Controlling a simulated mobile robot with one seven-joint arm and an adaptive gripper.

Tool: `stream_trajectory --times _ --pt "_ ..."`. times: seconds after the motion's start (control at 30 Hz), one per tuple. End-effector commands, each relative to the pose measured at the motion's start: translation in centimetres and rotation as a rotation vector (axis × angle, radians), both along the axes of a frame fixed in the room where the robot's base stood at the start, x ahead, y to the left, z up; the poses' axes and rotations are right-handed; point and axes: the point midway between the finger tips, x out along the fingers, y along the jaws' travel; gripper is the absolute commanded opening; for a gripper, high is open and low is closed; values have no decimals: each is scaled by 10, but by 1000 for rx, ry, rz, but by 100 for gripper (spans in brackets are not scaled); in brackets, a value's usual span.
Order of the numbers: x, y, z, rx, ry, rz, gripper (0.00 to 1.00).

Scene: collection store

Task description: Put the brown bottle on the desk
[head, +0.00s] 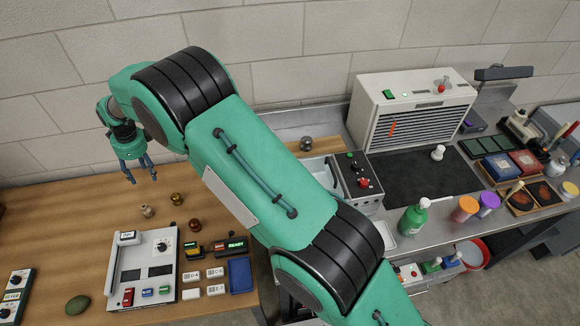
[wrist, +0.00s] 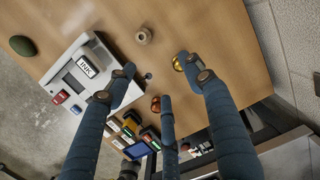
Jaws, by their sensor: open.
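Three small rounded items stand on the wooden desk (head: 60,225): a reddish-brown one (head: 195,225), an amber one (head: 176,198) and a beige one (head: 147,211). Which of them is the brown bottle I cannot tell for sure. In the wrist view the reddish-brown item (wrist: 156,103) lies by the middle finger, the amber item (wrist: 179,62) by the right fingertip, and the beige item (wrist: 143,35) beyond the fingers. My gripper (head: 138,170) is open and empty above the desk, left of the items; its spread fingers also show in the wrist view (wrist: 165,82).
A grey-white device panel (head: 145,268), label blocks (head: 203,276), lit displays (head: 236,245) and a green oval object (head: 77,305) lie on the desk. A metal counter to the right holds a white vented cabinet (head: 415,110) and a green pump bottle (head: 413,218). The desk's left part is mostly clear.

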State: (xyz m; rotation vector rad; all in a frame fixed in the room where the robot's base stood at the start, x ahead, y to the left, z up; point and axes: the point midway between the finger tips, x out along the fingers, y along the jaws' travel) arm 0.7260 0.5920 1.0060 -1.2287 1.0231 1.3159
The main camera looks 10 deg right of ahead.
Motion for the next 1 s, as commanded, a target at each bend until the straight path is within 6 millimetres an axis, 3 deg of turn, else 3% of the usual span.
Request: stream_trajectory --times 0.03,0.1,0.47,0.7,1.0 --pt "4 -14 21 5 -14 21 52" --pt "7 -35 45 6 -31 60 52" --pt "4 -145 157 -1 -124 267 52" --pt "-16 -219 221 -21 -188 403 52" --pt "-58 -309 284 -62 -263 572 52"
